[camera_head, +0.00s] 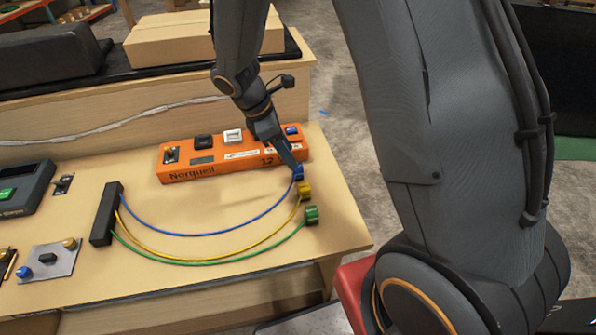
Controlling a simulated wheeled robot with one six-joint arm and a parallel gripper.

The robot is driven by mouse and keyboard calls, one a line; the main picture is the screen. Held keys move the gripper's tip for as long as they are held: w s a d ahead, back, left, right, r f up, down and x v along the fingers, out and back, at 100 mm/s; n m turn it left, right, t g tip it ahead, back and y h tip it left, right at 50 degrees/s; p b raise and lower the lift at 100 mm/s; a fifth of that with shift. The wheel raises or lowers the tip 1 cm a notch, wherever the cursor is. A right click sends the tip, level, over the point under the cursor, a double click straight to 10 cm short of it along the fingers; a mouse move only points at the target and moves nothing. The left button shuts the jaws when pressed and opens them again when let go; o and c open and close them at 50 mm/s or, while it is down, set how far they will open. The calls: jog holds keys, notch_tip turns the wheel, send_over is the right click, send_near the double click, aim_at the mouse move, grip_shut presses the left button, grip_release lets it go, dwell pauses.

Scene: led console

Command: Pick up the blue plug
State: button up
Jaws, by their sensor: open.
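The blue plug (298,173) is at the end of the blue cable, near the right front corner of the orange console (215,166). My gripper (293,164) is just above and behind it, pointing down, with its fingertips close to or around the plug. I cannot tell whether they touch it. The jaws are open, and the fingers partly hide the plug. The yellow plug (305,189) and the green plug (311,215) lie just in front of it. All three cables run left to a black block (105,213).
A metal plate with knobs (52,260) and a dark device (24,188) are at the left. A cardboard box (180,40) stands on the shelf behind. The wooden tabletop (335,232) is clear at the right, up to its edge.

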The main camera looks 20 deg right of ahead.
aim_at(298, 172)
jog(key=shift+p+x, duration=0.85)
jog(key=shift+x, duration=2.9)
jog(key=c, duration=1.1)
